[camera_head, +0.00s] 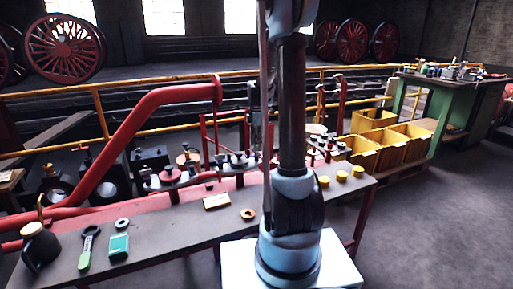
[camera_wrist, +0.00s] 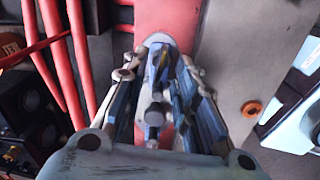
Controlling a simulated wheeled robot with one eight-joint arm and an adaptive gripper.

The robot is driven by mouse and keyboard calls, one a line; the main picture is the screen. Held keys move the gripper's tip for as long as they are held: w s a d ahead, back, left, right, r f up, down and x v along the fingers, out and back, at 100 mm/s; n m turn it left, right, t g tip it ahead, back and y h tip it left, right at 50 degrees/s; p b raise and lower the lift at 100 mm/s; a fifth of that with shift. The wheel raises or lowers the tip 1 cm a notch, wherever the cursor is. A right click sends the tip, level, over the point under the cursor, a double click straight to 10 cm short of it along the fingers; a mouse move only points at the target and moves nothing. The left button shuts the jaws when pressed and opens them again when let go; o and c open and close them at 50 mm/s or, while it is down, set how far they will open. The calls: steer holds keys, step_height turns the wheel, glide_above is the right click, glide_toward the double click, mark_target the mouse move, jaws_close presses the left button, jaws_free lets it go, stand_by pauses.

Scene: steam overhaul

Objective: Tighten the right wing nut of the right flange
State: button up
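In the wrist view my gripper (camera_wrist: 157,78) points down over a flange end (camera_wrist: 158,40) on a red pipe. Its two fingers stand apart, one on each side of a grey, stud-like part (camera_wrist: 155,114). I cannot tell whether this part is the right wing nut, or whether the fingers touch it. In the head view, a flange with dark upright studs or nuts (camera_head: 237,160) stands just left of my arm. Another such flange (camera_head: 170,174) stands farther left. My arm covers part of the view, and the fingertips cannot be made out there.
A grey bench (camera_head: 160,235) in front holds a green-handled tool (camera_head: 87,247), a green box (camera_head: 118,245) and an orange ring (camera_head: 248,213). A thick red pipe (camera_head: 135,125) rises at left. Yellow bins (camera_head: 365,152) stand at right. Open floor lies at lower right.

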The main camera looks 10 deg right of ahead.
mark_target(257, 150)
steer(key=shift+f, duration=1.2)
jaws_close()
